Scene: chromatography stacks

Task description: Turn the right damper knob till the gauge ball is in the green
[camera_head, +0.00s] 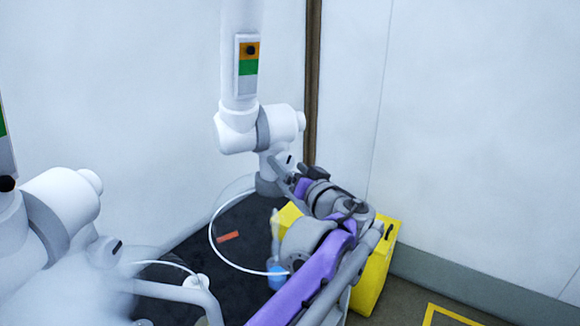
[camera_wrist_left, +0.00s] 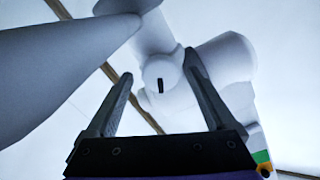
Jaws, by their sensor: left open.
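The right duct's gauge (camera_head: 248,67) has an orange band on top, then green, then grey. Its dark ball (camera_head: 251,50) sits in the orange. A corner of the gauge also shows in the left wrist view (camera_wrist_left: 262,158). The right damper knob, a pale rounded piece with a dark mark, shows in the left wrist view (camera_wrist_left: 161,72) between my fingers; in the head view it is small and partly covered by my gripper. My left gripper (camera_head: 287,167) is open at the knob, with a finger on either side (camera_wrist_left: 160,63). Contact cannot be told. My right gripper is out of view.
A second white duct with a gauge (camera_head: 6,150) stands at the left edge. Below are a dark worktop (camera_head: 185,250) with an orange piece (camera_head: 228,237), a pale hoop, and a blue-based vessel (camera_head: 277,276). A yellow box (camera_head: 375,270) stands beside my arm. Walls close the back.

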